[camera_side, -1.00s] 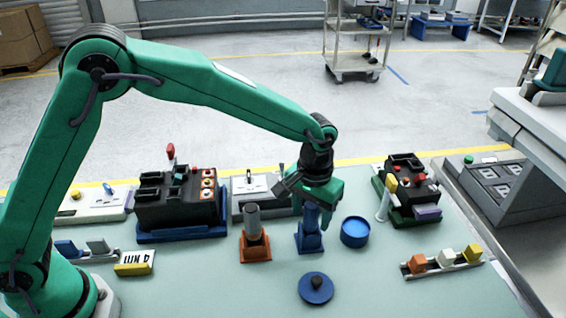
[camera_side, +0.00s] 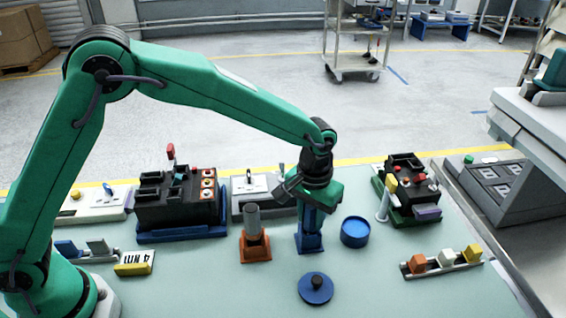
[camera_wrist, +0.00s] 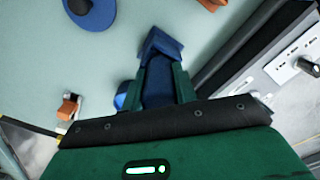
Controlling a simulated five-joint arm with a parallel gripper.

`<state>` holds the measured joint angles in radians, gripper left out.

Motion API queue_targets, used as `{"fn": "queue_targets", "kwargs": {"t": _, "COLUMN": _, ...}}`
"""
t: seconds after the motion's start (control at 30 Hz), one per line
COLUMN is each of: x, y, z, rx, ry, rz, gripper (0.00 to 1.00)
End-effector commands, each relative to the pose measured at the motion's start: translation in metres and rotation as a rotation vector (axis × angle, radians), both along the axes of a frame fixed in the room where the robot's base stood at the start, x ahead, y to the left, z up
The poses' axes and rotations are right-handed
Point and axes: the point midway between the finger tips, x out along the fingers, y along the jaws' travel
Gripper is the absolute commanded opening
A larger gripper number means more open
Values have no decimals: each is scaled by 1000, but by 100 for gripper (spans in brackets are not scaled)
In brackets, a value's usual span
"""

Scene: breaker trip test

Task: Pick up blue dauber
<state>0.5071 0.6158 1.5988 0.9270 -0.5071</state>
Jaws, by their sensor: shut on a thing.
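The blue dauber (camera_side: 310,219) stands upright in its blue holder (camera_side: 309,244), right of the orange holder. My gripper (camera_side: 314,207) is over it from above, its green jaws closed around the upper part. In the wrist view the dauber (camera_wrist: 158,82) lies between the two green fingers of my gripper (camera_wrist: 160,78), and the blue holder (camera_wrist: 164,43) shows just beyond the fingertips. The dauber's top is hidden by the gripper. I cannot tell whether its lower end is clear of the holder.
A grey cylinder (camera_side: 252,217) stands in an orange holder (camera_side: 255,248) close on the left. A blue round dish (camera_side: 355,232) is close on the right. A blue disc with a dark knob (camera_side: 316,289) lies in front. Black breaker units (camera_side: 178,205) stand behind. The front mat is mostly clear.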

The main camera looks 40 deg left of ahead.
Motion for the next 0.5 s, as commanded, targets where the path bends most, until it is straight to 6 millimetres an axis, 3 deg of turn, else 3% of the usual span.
{"fn": "queue_targets", "kwargs": {"t": 0.27, "x": 0, "y": 0, "z": 4, "rx": -1, "ry": -2, "rz": 0, "gripper": 6}}
{"fn": "queue_targets", "kwargs": {"t": 0.5, "x": 1, "y": 0, "z": 28, "rx": -2, "ry": -4, "rz": 0, "gripper": 6}}
